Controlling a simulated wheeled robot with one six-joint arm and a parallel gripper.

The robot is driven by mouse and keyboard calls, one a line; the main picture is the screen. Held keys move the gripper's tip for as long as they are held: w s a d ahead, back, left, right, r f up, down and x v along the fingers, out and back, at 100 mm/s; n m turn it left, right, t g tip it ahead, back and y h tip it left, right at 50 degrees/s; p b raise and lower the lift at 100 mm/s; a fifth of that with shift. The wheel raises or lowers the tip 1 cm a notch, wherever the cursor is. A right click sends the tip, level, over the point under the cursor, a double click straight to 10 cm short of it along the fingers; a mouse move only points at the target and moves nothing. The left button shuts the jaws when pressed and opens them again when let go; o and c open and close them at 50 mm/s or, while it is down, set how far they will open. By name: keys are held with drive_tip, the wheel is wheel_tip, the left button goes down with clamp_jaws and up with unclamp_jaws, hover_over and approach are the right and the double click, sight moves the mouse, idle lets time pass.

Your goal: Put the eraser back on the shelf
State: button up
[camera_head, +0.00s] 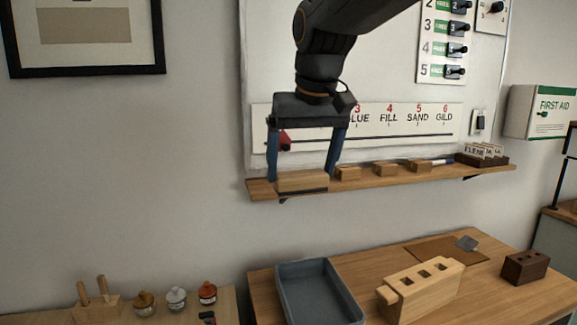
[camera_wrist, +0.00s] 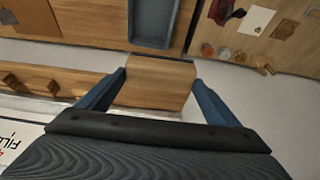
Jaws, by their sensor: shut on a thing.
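The eraser (camera_head: 302,180) is a light wooden block with a dark strip along its underside. My gripper (camera_head: 300,176) points down with its two blue fingers at either end of the eraser, shut on it. The wrist view shows the eraser (camera_wrist: 158,84) between the fingers. The shelf (camera_head: 262,190) is a narrow wooden ledge under the whiteboard. The eraser is at the shelf's left end and hides part of it; I cannot tell whether it rests on the shelf or hovers just over it.
Several small wooden blocks (camera_head: 386,169), a marker (camera_head: 441,161) and a card holder (camera_head: 482,159) stand along the shelf to the right. Below, a table holds a grey-blue tray (camera_head: 291,269) and a slotted wooden block (camera_head: 427,287). Small jars (camera_head: 176,299) stand at lower left.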

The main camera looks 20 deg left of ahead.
drive_tip(key=w+a+p, duration=0.1)
drive_tip(key=w+a, duration=0.2)
drive_tip(key=w+a+p, duration=0.1)
drive_tip(key=w+a, duration=0.1)
drive_tip(key=w, duration=0.2)
drive_tip(key=w+a+p, duration=0.2)
drive_tip(key=w+a, duration=0.1)
drive_tip(key=shift+w+a, duration=0.15)
drive_tip(key=shift+a, duration=0.2)
drive_tip(key=shift+w+f+p, duration=0.1)
drive_tip(key=shift+f+p, duration=0.5)
drive_tip(key=shift+f, duration=1.15)
drive_tip(key=o, duration=0.8)
drive_tip(key=b+v, duration=0.2)
drive_tip(key=v, duration=1)
drive_tip(key=shift+r, duration=0.1)
drive_tip(key=shift+w+a, duration=0.1)
